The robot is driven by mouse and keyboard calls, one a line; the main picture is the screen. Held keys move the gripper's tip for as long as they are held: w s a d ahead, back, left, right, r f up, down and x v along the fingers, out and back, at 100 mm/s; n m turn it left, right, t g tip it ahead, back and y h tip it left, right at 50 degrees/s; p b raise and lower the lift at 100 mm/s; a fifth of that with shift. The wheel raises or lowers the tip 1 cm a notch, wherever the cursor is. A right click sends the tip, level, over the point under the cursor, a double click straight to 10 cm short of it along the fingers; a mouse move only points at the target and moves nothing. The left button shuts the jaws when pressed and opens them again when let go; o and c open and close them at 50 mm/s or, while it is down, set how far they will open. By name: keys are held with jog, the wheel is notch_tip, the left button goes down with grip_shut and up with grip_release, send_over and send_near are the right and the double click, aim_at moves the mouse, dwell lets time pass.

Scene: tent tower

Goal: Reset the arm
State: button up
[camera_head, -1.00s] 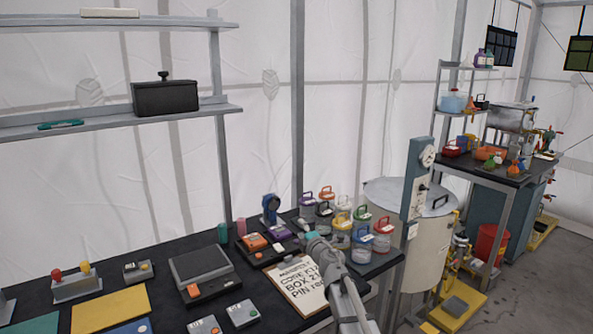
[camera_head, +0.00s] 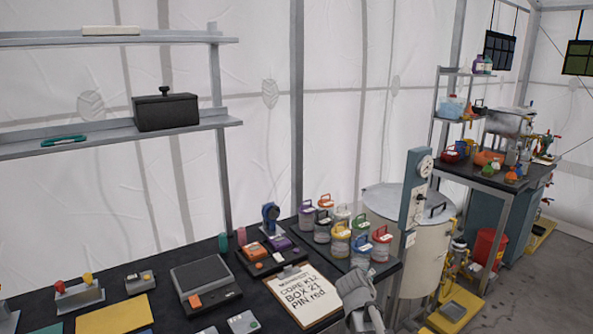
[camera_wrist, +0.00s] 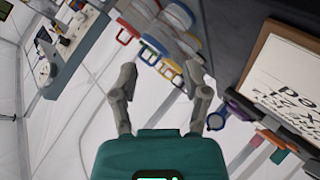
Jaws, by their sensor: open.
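My arm shows at the lower right of the head view, in front of the clipboard (camera_head: 303,291); my fingertips cannot be made out there. In the wrist view my gripper (camera_wrist: 160,78) has its two grey fingers spread apart, with nothing between them. Behind the fingers are coloured-lid jars (camera_wrist: 165,30), the white tent wall and, to the right, the clipboard, which also shows in the wrist view (camera_wrist: 285,85). The gripper appears clear of these things.
A large drum (camera_head: 433,255) stands right of the bench. A shelf with a black box (camera_head: 166,112) is above.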

jog(key=s+a+f+m+g+y+p, duration=0.1)
jog(key=s+g, duration=0.4)
jog(key=s, duration=0.6)
jog(key=s+a+f+m+g+y+p, duration=0.2)
jog(key=s+f+m+g+y, duration=0.1)
jog(key=s, duration=0.7)
jog(key=f+g+y, duration=0.1)
jog(key=g, duration=0.1)
jog(key=shift+s+a+f+m+g, duration=0.2)
jog(key=shift+s+a+m+g, duration=0.1)
jog(key=shift+s+a+m, duration=0.1)
